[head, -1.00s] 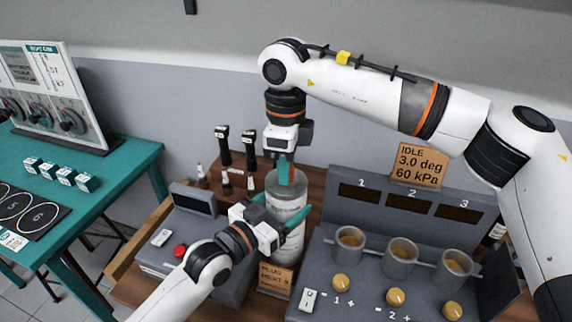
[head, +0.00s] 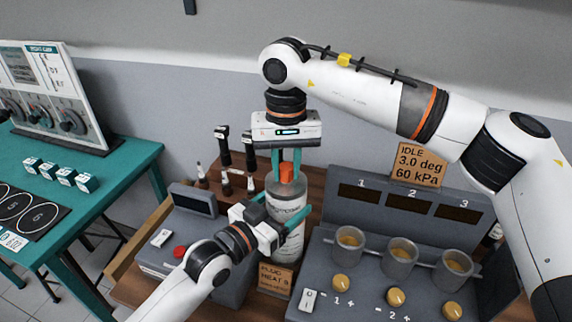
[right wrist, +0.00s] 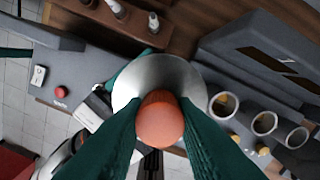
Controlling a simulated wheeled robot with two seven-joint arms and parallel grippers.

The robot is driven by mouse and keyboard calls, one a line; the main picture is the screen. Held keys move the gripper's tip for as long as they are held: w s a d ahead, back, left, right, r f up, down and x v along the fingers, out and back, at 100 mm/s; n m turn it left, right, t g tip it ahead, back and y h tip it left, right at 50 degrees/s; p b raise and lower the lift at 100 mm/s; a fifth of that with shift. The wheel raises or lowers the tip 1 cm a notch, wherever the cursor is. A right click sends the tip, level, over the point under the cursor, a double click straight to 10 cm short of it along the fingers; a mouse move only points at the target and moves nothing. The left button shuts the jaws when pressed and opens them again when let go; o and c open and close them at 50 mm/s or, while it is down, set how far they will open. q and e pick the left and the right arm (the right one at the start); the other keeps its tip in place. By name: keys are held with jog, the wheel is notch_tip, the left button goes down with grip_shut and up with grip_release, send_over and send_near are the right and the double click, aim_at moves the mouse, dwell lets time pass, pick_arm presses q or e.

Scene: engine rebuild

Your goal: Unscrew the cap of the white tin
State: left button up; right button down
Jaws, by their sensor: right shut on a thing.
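The white tin (head: 286,195) stands upright in the middle of the head view, a grey-white cylinder with a label. Its orange cap (head: 287,172) sits at the top; it also shows in the right wrist view (right wrist: 160,118). My right gripper (head: 287,176) points straight down from above and is shut on the cap, with one teal finger on each side. My left gripper (head: 284,222) comes in from the lower left, its teal fingers around the tin's body, shut on it. The left gripper hides part of the tin's lower body.
A grey unit with three cups (head: 400,258) stands right of the tin. A grey box with a red button (head: 180,251) is on the left. A rack of dark-handled tools (head: 236,172) stands behind. A teal table (head: 100,200) is at far left.

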aim_at(286, 166)
jog(key=shift+w+r, duration=0.1)
jog(key=shift+r, duration=0.05)
dwell(0.6)
jog(key=shift+r, duration=0.95)
jog(key=shift+r, duration=2.05)
pick_arm(q)
jog(key=o, duration=2)
jog(key=shift+c, duration=0.2)
